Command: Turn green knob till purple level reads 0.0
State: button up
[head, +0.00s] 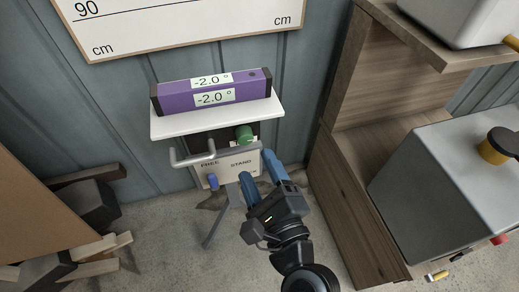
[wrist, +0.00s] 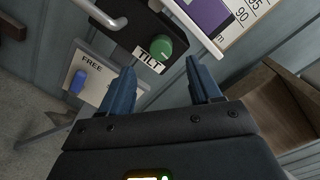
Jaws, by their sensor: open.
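The purple level (head: 212,94) lies on a white shelf plate (head: 215,122) in the head view. Its two displays read -2.0°. The green knob (head: 244,132) sits under the plate, above the stand's sign panel. In the wrist view the green knob (wrist: 162,47) is beside a label reading TILT (wrist: 150,60), and a corner of the purple level (wrist: 208,12) shows. My gripper (head: 261,170) is open and empty, with blue fingers, below the knob. In the wrist view my gripper (wrist: 163,85) has the knob ahead of it, between the finger directions, not touching.
A blue knob (head: 213,181) and a grey bent handle (head: 190,156) are on the stand. A wooden cabinet (head: 350,170) and a grey machine (head: 450,180) stand to the right. Wood pieces (head: 85,255) lie at the lower left. A measuring board (head: 180,20) hangs above.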

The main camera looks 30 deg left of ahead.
aim_at(245, 141)
jog(key=shift+x, duration=3.1)
jog(key=c, duration=1)
